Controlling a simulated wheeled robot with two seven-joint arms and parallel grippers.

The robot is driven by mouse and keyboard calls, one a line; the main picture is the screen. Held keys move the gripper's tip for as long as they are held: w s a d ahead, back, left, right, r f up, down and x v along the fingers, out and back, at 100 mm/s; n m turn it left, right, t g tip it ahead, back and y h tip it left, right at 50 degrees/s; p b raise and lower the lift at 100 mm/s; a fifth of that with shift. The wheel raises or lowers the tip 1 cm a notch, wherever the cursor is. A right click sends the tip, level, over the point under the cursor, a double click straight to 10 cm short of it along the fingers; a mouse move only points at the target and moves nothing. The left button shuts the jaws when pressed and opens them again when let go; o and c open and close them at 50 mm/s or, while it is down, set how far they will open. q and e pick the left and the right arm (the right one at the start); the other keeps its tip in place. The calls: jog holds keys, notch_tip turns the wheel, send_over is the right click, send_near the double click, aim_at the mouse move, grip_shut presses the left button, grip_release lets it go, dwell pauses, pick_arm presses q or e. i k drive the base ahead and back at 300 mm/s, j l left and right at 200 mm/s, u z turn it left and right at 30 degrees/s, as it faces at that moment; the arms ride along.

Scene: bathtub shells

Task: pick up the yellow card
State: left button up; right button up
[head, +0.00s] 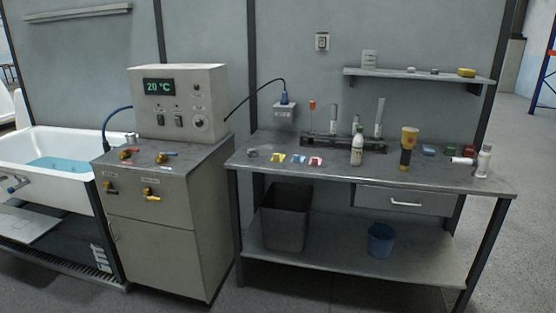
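A small yellow card (278,158) lies flat on the left part of the grey metal workbench (335,173), near its front edge. A light blue card (299,159) and a red card (315,162) lie just to its right. The yellow card is uncovered, and nothing rests on it that I can see. Neither of my grippers shows in the head view.
A dark ring-shaped item (252,153) lies left of the cards. A white bottle (357,146) and a yellow-topped dark flashlight-like item (407,148) stand to their right. A grey control cabinet (175,190) stands left of the bench. A wall shelf (420,76) hangs above.

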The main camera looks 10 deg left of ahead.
aim_at(277, 158)
jog(key=i+l+u, duration=0.15)
jog(key=i, duration=0.4)
jog(key=i+l+u, duration=0.1)
jog(key=i+l, duration=0.15)
jog(key=i, duration=0.35)
jog(key=i+l+u, duration=0.15)
jog(key=i, duration=0.4)
jog(key=i+l+u, duration=0.1)
jog(key=i+l, duration=0.35)
jog(key=i+l+u, duration=0.15)
jog(key=i+l, duration=0.2)
jog(key=i, duration=0.25)
